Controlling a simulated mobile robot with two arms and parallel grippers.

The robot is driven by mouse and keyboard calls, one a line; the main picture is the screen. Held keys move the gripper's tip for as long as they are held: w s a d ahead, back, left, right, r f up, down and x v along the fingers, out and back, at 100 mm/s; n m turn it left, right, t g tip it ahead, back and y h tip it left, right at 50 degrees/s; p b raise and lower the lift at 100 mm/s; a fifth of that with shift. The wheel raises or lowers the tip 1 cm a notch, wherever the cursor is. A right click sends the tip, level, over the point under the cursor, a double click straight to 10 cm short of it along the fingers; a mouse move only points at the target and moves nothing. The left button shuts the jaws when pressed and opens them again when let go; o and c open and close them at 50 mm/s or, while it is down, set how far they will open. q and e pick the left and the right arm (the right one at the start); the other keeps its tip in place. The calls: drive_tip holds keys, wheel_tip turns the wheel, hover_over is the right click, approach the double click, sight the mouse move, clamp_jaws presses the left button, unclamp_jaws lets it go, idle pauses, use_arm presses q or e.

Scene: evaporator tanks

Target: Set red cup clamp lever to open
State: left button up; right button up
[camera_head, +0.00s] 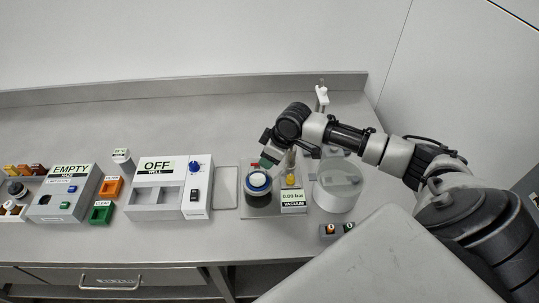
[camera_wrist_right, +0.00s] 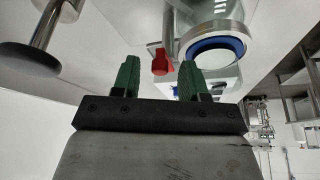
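The red lever (camera_wrist_right: 160,62) shows in the right wrist view as a small red block beside a metal cup (camera_wrist_right: 212,40) with a blue ring. It appears between and beyond the two green fingertips of my right gripper (camera_wrist_right: 157,72), which stand apart with nothing gripped. In the head view the right gripper (camera_head: 268,158) is just above and behind the blue-ringed cup (camera_head: 258,183). Whether the fingers touch the lever cannot be told. My left gripper is not in view.
A vacuum display box (camera_head: 293,201) stands right of the cup, with a clear cylindrical vessel (camera_head: 338,188) beyond it. The OFF well box (camera_head: 170,187) is to the left, then green (camera_head: 100,212) and orange (camera_head: 111,187) trays and the EMPTY box (camera_head: 64,193). The front bench strip is mostly clear.

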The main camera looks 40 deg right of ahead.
drive_tip(key=b+v, duration=0.2)
drive_tip(key=v, duration=0.8)
drive_tip(key=shift+r, duration=0.35)
drive_tip(key=shift+s, duration=0.15)
